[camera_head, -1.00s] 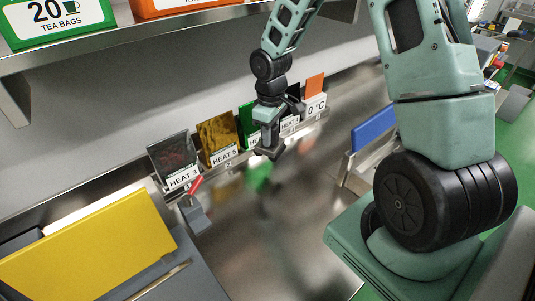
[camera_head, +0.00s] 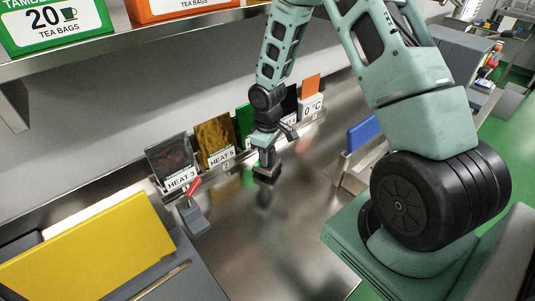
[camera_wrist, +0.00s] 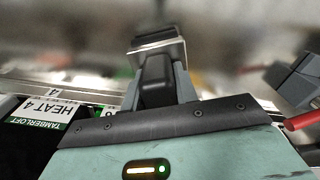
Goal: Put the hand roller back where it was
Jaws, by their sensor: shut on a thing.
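My gripper (camera_head: 266,172) hangs over the steel worktop, in front of the row of upright sample cards. It is shut on a small dark and silver thing that I take for the hand roller (camera_wrist: 158,48). In the wrist view it sits at the fingertips, and the near finger hides part of it. In the head view it is too small and dark to make out its shape. It appears to be held above the worktop, not touching it.
A grey block with a red handle (camera_head: 194,212) stands left of my gripper, near the HEAT 3 card (camera_head: 174,163). The HEAT 5 card (camera_head: 216,141) is beside it. A yellow panel (camera_head: 90,245) is front left, a blue one (camera_head: 367,131) right. The worktop (camera_head: 290,235) is clear in front.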

